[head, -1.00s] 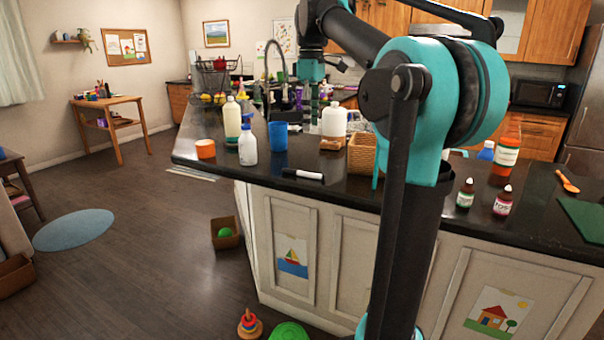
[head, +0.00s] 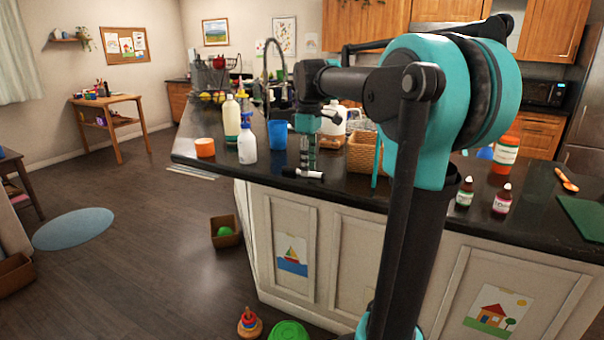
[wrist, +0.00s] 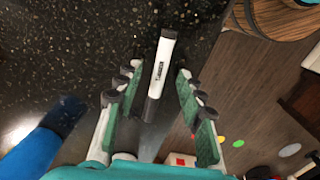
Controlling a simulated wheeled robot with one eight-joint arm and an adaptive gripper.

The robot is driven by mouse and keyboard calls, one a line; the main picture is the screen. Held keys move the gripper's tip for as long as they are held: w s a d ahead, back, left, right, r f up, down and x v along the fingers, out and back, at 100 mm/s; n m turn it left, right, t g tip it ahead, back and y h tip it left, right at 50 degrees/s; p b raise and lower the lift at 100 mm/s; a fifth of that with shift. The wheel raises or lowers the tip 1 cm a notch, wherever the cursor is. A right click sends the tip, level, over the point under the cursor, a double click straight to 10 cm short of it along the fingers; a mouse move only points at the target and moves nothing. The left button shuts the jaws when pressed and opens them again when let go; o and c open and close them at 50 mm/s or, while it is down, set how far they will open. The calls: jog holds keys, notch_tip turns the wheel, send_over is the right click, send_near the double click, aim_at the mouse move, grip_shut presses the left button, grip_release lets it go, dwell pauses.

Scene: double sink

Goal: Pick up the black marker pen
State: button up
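The marker pen (head: 306,174) lies on the black countertop near its front edge in the head view. It has a white body and black ends. In the wrist view the marker (wrist: 158,72) lies lengthwise between the fingers, with gaps on both sides. My gripper (head: 309,165) points down just above the marker, and its fingertips hide part of it in the head view. The wrist view shows my gripper (wrist: 155,84) open, with its green-padded fingers apart and nothing held.
A blue cup (head: 278,135), a white spray bottle (head: 247,145) and an orange tub (head: 205,147) stand to the left. A wicker basket (head: 362,152) stands close on the right. The counter (head: 255,172) is clear left of the marker, along its front edge.

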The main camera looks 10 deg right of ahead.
jog(key=shift+f, duration=0.45)
grip_shut()
jog(key=shift+r, duration=0.15)
